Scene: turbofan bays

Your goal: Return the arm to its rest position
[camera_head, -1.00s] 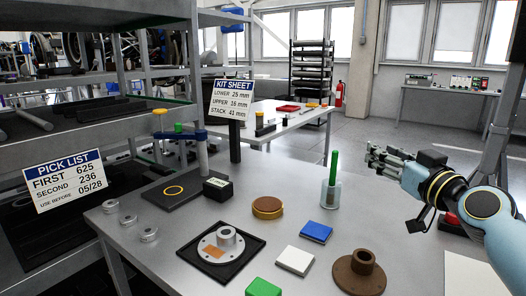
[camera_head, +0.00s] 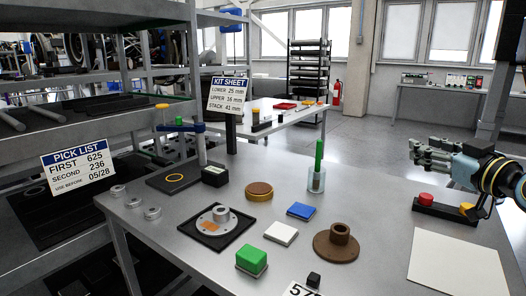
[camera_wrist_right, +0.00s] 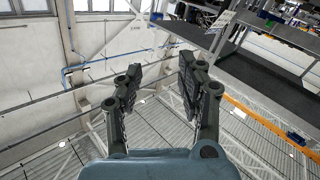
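My right gripper (camera_head: 418,151) is at the right of the head view, raised above the table's right end and pointing left. In the right wrist view its two fingers (camera_wrist_right: 160,85) stand apart with nothing between them, so it is open and empty. Behind them that view shows walls, windows and roof beams. My left arm and gripper are not in view.
The grey table (camera_head: 200,262) bears a black tray with a flanged part (camera_head: 220,222), a brown flanged part (camera_head: 337,242), coloured blocks, a glass with a green stick (camera_head: 318,166) and a white sheet (camera_head: 458,262). A red-button box (camera_head: 432,205) lies below my right gripper.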

